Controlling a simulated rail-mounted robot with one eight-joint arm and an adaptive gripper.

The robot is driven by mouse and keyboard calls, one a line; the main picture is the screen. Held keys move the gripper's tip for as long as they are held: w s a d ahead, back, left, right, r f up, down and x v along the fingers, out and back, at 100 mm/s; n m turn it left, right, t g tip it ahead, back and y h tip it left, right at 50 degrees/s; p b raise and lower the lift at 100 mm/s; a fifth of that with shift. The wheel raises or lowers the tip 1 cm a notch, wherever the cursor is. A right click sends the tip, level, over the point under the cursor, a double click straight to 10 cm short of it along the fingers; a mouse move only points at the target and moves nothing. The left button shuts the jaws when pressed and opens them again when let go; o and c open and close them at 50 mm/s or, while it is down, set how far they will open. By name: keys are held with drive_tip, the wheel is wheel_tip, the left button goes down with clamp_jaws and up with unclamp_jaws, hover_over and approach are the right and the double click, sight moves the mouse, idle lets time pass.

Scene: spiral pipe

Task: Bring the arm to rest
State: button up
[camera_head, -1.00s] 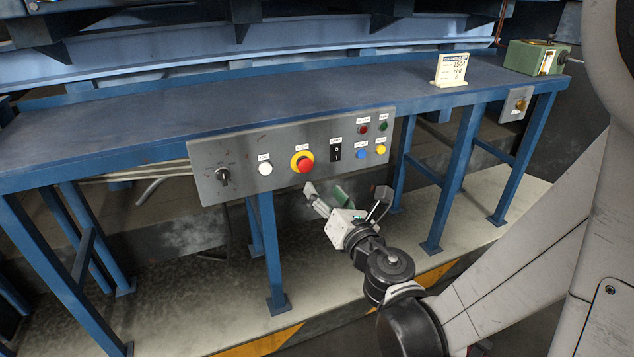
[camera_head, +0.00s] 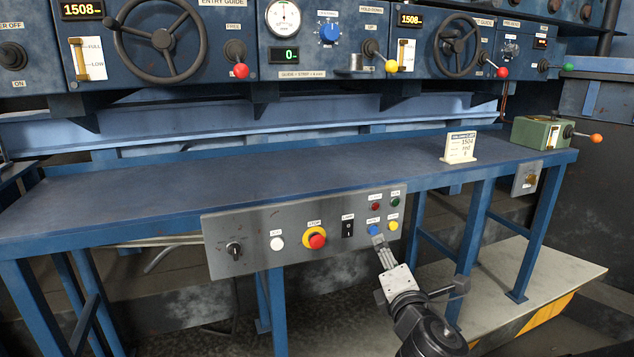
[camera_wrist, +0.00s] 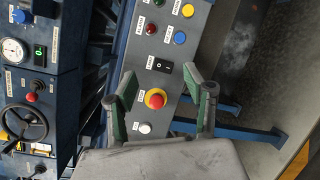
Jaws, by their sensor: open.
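My gripper (camera_head: 415,266) is in front of the right part of the grey button panel (camera_head: 262,222), below the table edge. In the wrist view my gripper (camera_wrist: 164,84) is open, its two green-padded fingers spread apart with nothing held between them. The red emergency button (camera_wrist: 156,98) and the black rocker switch (camera_wrist: 162,67) show between and just beyond the fingers. In the head view one finger overlaps the panel's lower right part near the blue button (camera_head: 373,230). I cannot tell whether it touches the panel.
The blue worktable (camera_head: 180,180) is mostly bare. A white sign card (camera_head: 460,147) and a green box (camera_head: 537,133) with an orange-knobbed lever stand at its right end. Control consoles with handwheels (camera_head: 160,40) line the back. Blue table legs (camera_head: 472,235) stand near my gripper.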

drive_tip(key=s+d+f+m+g+h, duration=0.2)
drive_tip(key=s+d+m+g+h, duration=0.4)
drive_tip(key=m, duration=0.9)
drive_tip(key=s+f+m+g+y, duration=0.35)
drive_tip(key=s+m+y, duration=0.4)
drive_tip(key=s, duration=0.65)
wheel_tip(320, 180, up, 17)
drive_tip(key=m+h+p, duration=0.1)
drive_tip(key=h+p, duration=0.1)
drive_tip(key=p, duration=1.4)
drive_tip(key=shift+a+r+g, duration=0.2)
drive_tip(key=shift+a+g, duration=0.05)
drive_tip(key=shift+g, duration=0.1)
